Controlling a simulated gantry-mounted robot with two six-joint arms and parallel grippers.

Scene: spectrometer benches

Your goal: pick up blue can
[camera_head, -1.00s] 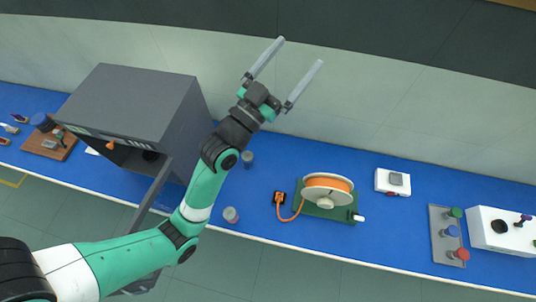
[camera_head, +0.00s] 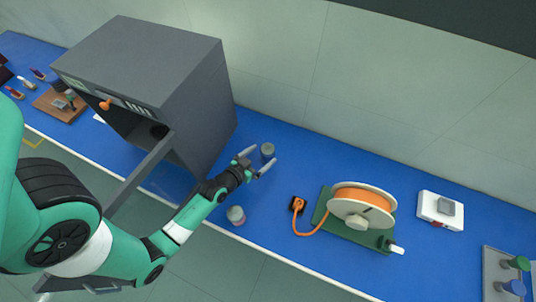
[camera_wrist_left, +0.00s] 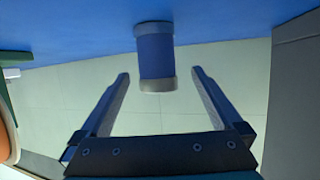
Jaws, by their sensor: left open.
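The blue can (camera_wrist_left: 154,57) has grey ends and stands on the blue bench top; the left wrist view shows its blue side. In the head view the can (camera_head: 267,150) shows mostly its grey top, to the right of the grey box-shaped instrument. My left gripper (camera_head: 261,158) is open and empty, its fingertips close to the can. In the left wrist view the can appears centred between the fingers of the gripper (camera_wrist_left: 160,74), near the tips. I cannot tell whether it is between them or just beyond. My right gripper is not in view.
The grey instrument (camera_head: 195,85) with its open door stands left of my gripper. An orange spool on a green base (camera_head: 362,205) and a white box (camera_head: 440,210) are to the right.

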